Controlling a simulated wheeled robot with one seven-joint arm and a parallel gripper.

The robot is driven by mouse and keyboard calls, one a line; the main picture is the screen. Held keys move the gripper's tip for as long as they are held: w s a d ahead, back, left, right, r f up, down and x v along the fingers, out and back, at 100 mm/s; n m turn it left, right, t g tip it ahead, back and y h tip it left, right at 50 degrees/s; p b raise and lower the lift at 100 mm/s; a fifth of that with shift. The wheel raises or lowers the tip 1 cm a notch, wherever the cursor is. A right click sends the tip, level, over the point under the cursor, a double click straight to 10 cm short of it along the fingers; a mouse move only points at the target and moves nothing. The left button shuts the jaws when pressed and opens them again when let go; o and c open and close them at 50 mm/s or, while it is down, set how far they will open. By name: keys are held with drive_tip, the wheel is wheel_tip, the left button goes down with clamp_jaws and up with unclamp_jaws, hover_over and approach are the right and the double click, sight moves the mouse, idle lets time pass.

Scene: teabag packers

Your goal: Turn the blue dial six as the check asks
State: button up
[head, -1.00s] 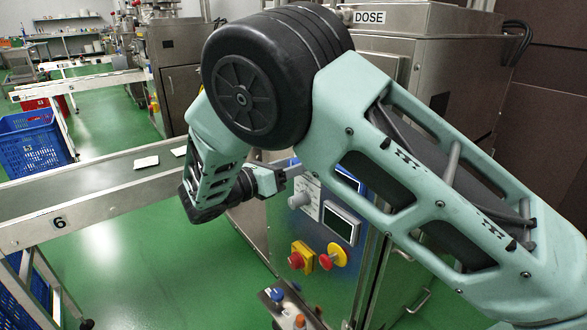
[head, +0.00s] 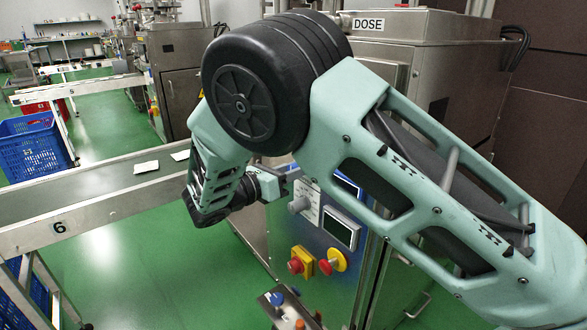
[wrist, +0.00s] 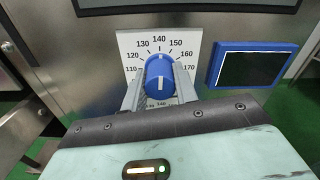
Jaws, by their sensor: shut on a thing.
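The blue dial (wrist: 158,74) sits on a white scale plate (wrist: 127,42) marked from 110 to 170 in the wrist view. Its white mark points up, close to 140. My gripper (wrist: 160,84) has one finger on each side of the dial and is shut on it. In the head view my gripper (head: 284,180) reaches the front of the machine marked DOSE (head: 369,23). I cannot make out the blue dial there behind the gripper.
A blue-framed screen (wrist: 252,68) is right of the dial. Below my gripper are a grey knob (head: 299,204), another screen (head: 340,229), a red button (head: 295,265) and a red-and-yellow button (head: 333,260). A conveyor marked 6 (head: 59,227) runs at left.

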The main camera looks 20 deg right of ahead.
drive_tip(key=shift+r+m+p, duration=0.2)
drive_tip(key=shift+m+p, duration=0.7)
drive_tip(key=shift+m, duration=0.1)
drive_tip(key=m+p, duration=0.2)
drive_tip(key=m, duration=0.1)
drive_tip(key=shift+m, duration=0.3)
drive_tip(key=m, duration=0.2)
drive_tip(key=m+p, duration=0.1)
drive_tip(key=m, duration=0.2)
drive_tip(key=shift+s+f, duration=0.1)
drive_tip(key=shift+f, duration=0.1)
drive_tip(key=shift+m, duration=0.3)
drive_tip(key=o, duration=1)
drive_tip(key=p+v, duration=0.1)
drive_tip(key=v, duration=1.6)
drive_tip(key=shift+a+p, duration=0.2)
drive_tip(key=shift+p, duration=0.15)
